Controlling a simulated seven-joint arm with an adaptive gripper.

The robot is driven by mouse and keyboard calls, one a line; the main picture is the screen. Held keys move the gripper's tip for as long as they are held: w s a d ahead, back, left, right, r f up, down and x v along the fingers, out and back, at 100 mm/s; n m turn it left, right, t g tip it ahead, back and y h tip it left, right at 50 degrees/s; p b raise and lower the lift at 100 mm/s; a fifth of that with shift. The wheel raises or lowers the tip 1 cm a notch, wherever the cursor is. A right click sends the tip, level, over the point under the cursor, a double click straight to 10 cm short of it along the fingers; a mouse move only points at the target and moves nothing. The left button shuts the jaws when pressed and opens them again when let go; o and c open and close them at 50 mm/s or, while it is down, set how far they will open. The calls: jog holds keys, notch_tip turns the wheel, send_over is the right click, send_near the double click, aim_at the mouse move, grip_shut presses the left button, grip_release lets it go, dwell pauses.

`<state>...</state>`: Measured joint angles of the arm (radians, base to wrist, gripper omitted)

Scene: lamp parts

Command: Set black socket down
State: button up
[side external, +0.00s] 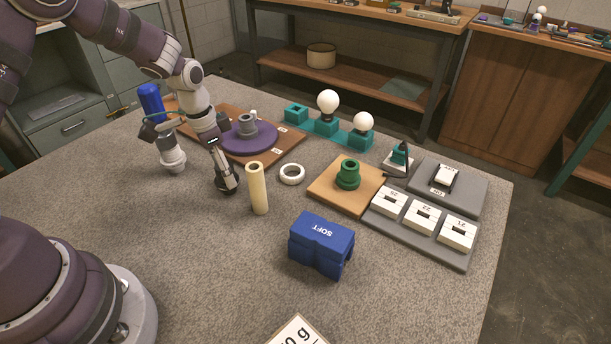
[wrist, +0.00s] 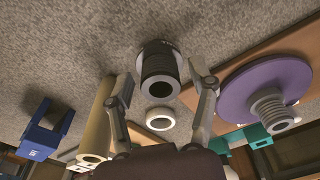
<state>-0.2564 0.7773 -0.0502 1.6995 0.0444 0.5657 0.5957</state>
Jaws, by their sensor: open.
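The black socket (wrist: 160,70) is a dark ribbed cylinder with an open round end, seen in the wrist view between the two fingers of my gripper (wrist: 167,86). The fingers are open, with a visible gap on each side of the socket. It appears to stand on the grey table, though its contact with the surface is hard to see. In the side external view my gripper (side external: 200,174) is low over the table, left of the cream tube. I cannot clearly make out the socket there.
A cream tube (side external: 257,188) and white ring (side external: 292,174) stand close on the right. Behind is a purple disc (side external: 262,141) on a brown board. A blue SOFT block (side external: 321,244), green socket (side external: 348,174) and grey trays lie further right. The front left table is clear.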

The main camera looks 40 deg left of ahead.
aim_at(218, 184)
notch_tip(218, 184, up, 13)
jog(key=s, duration=0.2)
jog(key=s+d+r+n+t, duration=0.2)
jog(key=s, duration=0.3)
jog(key=s+d+r+n+t, duration=0.2)
jog(key=s+d+r, duration=0.1)
jog(key=s, duration=0.3)
jog(key=shift+y, duration=0.3)
jog(key=shift+o, duration=0.5)
jog(key=shift+s+f+n, duration=0.1)
jog(key=shift+s+n, duration=0.15)
jog(key=shift+n, duration=0.05)
